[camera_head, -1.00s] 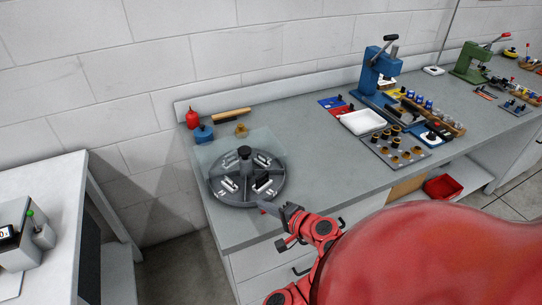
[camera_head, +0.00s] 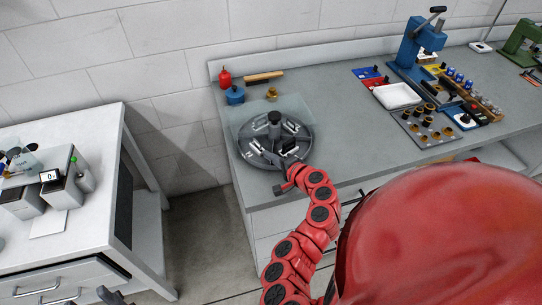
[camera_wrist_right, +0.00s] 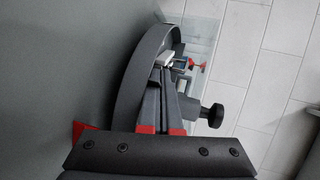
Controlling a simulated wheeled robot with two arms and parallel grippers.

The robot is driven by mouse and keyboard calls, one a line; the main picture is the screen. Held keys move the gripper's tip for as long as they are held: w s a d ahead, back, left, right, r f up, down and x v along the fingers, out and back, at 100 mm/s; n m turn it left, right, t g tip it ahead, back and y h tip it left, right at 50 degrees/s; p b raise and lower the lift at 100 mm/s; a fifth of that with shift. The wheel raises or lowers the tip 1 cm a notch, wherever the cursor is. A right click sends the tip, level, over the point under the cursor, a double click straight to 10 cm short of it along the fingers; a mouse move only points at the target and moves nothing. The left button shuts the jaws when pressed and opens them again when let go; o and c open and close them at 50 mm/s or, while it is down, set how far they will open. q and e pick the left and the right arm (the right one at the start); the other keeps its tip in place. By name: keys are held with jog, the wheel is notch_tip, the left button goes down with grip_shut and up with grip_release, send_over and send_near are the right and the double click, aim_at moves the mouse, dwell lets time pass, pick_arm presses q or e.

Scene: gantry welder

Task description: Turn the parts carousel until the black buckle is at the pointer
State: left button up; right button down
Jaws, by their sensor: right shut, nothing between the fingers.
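The parts carousel (camera_head: 244,148) is a dark grey round tray with spokes and a black centre knob (camera_head: 274,118), near the bench's front left corner. Several silver parts lie in its compartments. A dark part (camera_head: 290,146), which looks like the black buckle, lies in the front right compartment. My right gripper (camera_head: 284,166) is shut and empty at the carousel's front rim; I cannot tell whether it touches. The right wrist view shows its fingers (camera_wrist_right: 168,108) beside the rim (camera_wrist_right: 135,90). I cannot make out the pointer for sure. A dark tip at the bottom left, likely my left gripper (camera_head: 112,296), is barely in view.
A clear sheet (camera_head: 245,112) is by the carousel's back. Behind stand a red bottle (camera_head: 225,79), a blue pot (camera_head: 235,96) and a brass piece (camera_head: 272,94). A blue press (camera_head: 415,50) and white tray (camera_head: 397,96) are to the right. Bench between is clear.

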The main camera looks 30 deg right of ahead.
aim_at(258, 151)
jog(key=shift+w+a+r+m+h+p, duration=0.15)
jog(key=shift+w+a+m+h+p, duration=0.45)
jog(key=shift+a+m+h+p, duration=0.25)
jog(key=shift+w+a+m+g+h+p, duration=0.15)
jog(key=shift+w+m+h+p, duration=0.3)
jog(key=shift+m+h, duration=0.4)
jog(key=shift+w+a+m+g+h+p, duration=0.15)
jog(key=shift+w+m+h+p, duration=0.35)
jog(key=shift+h, duration=0.5)
jog(key=shift+s, duration=0.1)
